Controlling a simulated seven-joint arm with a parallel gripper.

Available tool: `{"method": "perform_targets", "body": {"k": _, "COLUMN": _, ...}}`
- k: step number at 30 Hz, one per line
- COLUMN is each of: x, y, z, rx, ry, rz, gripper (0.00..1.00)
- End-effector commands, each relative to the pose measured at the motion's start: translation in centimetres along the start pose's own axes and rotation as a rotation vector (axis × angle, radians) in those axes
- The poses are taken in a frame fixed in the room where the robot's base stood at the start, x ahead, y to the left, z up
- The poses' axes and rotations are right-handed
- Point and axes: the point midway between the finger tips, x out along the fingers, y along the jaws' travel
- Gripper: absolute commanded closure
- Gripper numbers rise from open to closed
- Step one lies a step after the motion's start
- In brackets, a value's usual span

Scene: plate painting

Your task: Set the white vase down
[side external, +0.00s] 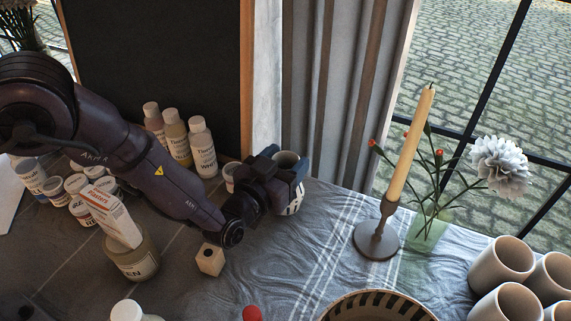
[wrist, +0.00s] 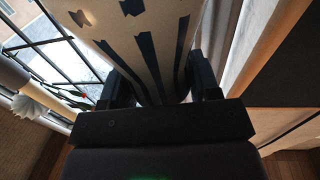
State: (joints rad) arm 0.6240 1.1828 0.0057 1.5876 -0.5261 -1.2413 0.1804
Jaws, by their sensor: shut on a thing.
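The white vase, pale with dark painted stripes, shows in the side view as a rim and a striped lower part (side external: 294,207). My gripper (side external: 284,176) is shut on the vase at the back of the table and hides its middle. In the wrist view the vase (wrist: 165,28) fills the space between the two dark fingers of my gripper (wrist: 160,85). It looks about upright in the side view. I cannot tell whether its base touches the cloth.
A candlestick (side external: 376,240) with a tall candle and a flower glass (side external: 428,229) stand to the right. Paint bottles (side external: 203,150) and a small wooden block (side external: 210,259) are to the left. A striped bowl (side external: 378,294) and several cups (side external: 500,262) stand in front. Cloth between gripper and candlestick is clear.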

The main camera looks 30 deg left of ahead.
Motion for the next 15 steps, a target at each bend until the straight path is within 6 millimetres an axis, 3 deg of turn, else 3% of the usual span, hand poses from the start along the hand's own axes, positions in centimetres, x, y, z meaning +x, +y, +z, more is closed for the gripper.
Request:
{"method": "perform_targets", "body": {"k": 14, "x": 0.01, "y": 0.04, "z": 1.23, "rx": -0.001, "ry": 0.006, "rz": 0.000, "gripper": 0.94}}
{"method": "perform_targets", "body": {"k": 15, "x": -0.03, "y": 0.03, "z": 1.30, "rx": -0.001, "ry": 0.003, "rz": 0.001, "gripper": 0.37}}
